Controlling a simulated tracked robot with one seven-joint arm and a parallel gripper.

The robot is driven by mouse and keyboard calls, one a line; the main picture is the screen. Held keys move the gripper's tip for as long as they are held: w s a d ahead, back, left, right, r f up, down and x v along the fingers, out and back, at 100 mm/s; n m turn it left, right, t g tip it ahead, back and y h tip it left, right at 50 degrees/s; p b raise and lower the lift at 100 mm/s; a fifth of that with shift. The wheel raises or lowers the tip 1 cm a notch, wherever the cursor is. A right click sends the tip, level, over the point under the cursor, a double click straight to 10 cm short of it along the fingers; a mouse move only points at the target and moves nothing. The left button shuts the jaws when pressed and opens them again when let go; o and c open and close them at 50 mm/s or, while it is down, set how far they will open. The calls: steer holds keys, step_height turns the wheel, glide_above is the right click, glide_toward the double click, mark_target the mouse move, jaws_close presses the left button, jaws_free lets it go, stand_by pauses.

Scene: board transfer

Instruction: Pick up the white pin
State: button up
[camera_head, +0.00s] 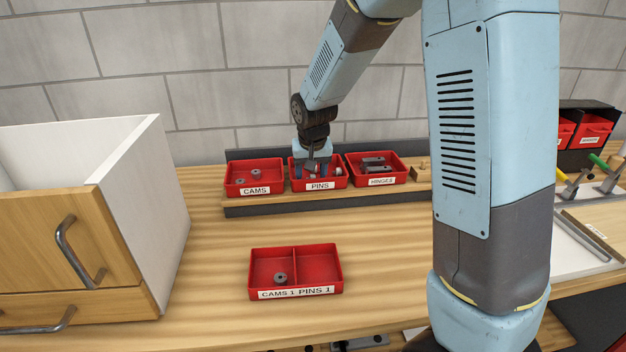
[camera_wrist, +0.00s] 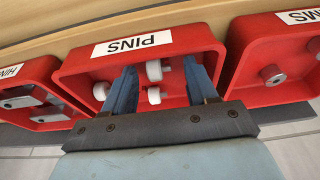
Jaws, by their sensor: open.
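Several white pins lie in the red PINS bin (camera_head: 337,184), the middle bin of the back row. In the wrist view the bin (camera_wrist: 195,37) holds one white pin (camera_wrist: 154,70) between my finger tips, another white pin (camera_wrist: 154,95) nearer the palm, and a third (camera_wrist: 101,90) outside the fingers by the bin wall. My gripper (camera_wrist: 160,65) is open, its blue fingers reaching down into the bin on either side of the first two pins. In the head view my gripper (camera_head: 311,168) hides much of the bin's inside.
A CAMS bin (camera_head: 236,186) and a HINGES bin (camera_head: 396,176) flank the PINS bin closely. A red two-part tray (camera_head: 319,265) stands in front, with a grey cam (camera_head: 281,277) in its left part. A wooden drawer cabinet (camera_head: 60,240) stands left. The bench between is clear.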

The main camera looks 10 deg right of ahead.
steer(key=shift+c, duration=0.4)
jaws_close()
steer(key=shift+r, duration=0.15)
